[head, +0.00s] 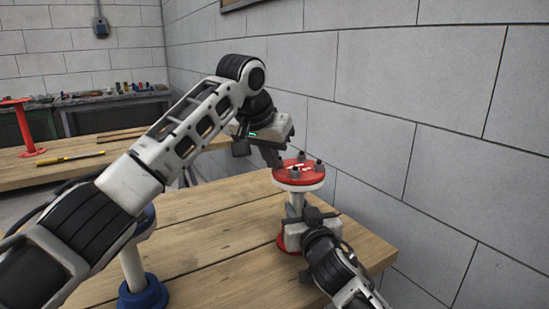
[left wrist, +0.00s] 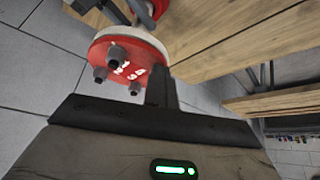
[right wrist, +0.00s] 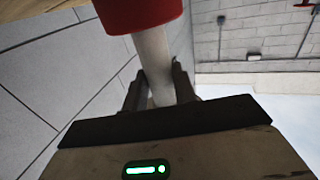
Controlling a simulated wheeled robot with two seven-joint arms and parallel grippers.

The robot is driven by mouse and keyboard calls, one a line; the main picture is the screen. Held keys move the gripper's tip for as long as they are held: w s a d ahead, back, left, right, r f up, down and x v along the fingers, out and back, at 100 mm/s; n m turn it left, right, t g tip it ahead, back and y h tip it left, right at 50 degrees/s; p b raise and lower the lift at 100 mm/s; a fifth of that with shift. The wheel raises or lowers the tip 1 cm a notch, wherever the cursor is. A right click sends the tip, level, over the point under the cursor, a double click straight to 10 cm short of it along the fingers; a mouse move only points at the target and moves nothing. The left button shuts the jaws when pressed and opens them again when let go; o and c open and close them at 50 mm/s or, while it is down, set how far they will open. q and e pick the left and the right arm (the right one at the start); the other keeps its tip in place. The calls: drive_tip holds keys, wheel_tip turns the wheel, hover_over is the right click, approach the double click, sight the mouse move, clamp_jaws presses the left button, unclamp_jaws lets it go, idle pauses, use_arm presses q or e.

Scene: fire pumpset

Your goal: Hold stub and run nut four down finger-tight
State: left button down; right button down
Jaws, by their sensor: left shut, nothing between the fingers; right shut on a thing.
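The stub is a white pipe (head: 296,204) standing upright on the table, with a red flange (head: 300,180) on top and a red base (head: 289,242). Several dark nuts or studs (head: 320,166) stand on the flange; white lettering lies between them. The left wrist view shows the red flange (left wrist: 128,68) and dark nuts (left wrist: 115,54). My left gripper (head: 275,161) is shut and empty at the flange's left edge; its fingers (left wrist: 160,86) hide part of the rim. My right gripper (head: 308,218) is shut on the white pipe (right wrist: 155,62), below the flange.
The wooden table (head: 210,240) has free room left of the stub. A blue-based post (head: 140,285) stands there, partly behind my left arm. A grey block wall (head: 440,120) is close on the right. Another table (head: 80,160) holds a yellow-handled tool (head: 72,158) and a red stand (head: 25,130).

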use_arm(q)
drive_tip(key=shift+w+a, duration=0.25)
drive_tip(key=shift+a, duration=0.15)
idle(0.3)
wheel_tip(320, 180, up, 6)
drive_tip(key=shift+s+a, duration=0.15)
drive_tip(key=shift+s, duration=0.2)
idle(0.4)
drive_tip(key=shift+s+d+r, duration=0.15)
drive_tip(key=shift+s+d, duration=0.05)
drive_tip(key=shift+d, duration=0.3)
drive_tip(key=shift+s+d+r, duration=0.1)
drive_tip(key=shift+s+d, duration=0.05)
drive_tip(key=shift+d, duration=0.35)
drive_tip(key=shift+f, duration=3.3)
